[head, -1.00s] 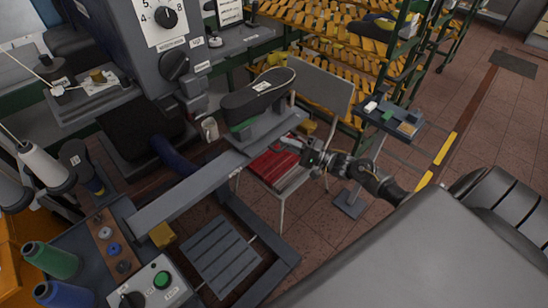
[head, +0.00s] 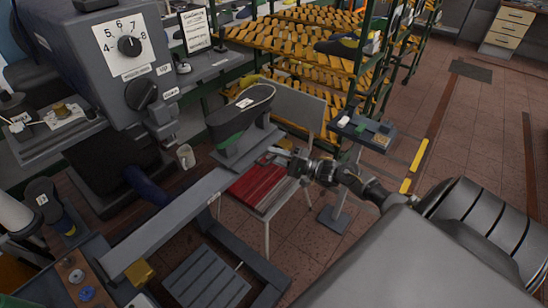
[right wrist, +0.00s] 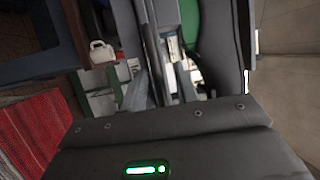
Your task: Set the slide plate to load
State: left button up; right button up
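The slide plate (head: 245,152) is a grey plate at the far end of a long grey rail (head: 165,222) in the head view. A dark shoe form with a green lower part (head: 240,116) stands on it. My right gripper (head: 271,155) is beside the plate's right side, above a red mat on a chair. Its fingers look apart in the head view. In the right wrist view the fingers (right wrist: 163,85) point toward a grey edge, with the green and dark form close by. Contact with the plate cannot be told. My left gripper is out of view.
The chair with the red woven mat (head: 256,186) stands under my right gripper. A small stand (head: 364,130) is to its right. A grey machine with a dial (head: 129,45) is at left. Yellow racks (head: 300,35) stand behind. Floor at right is open.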

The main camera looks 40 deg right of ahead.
jog(key=shift+a, duration=0.1)
jog(key=shift+s+f, duration=0.1)
jog(key=shift+s, duration=0.05)
jog(key=b+v, duration=0.2)
jog(key=v, duration=0.8)
jog(key=shift+s+d+b, duration=0.15)
jog(key=shift+d+b, duration=0.15)
jog(key=shift+d, duration=0.05)
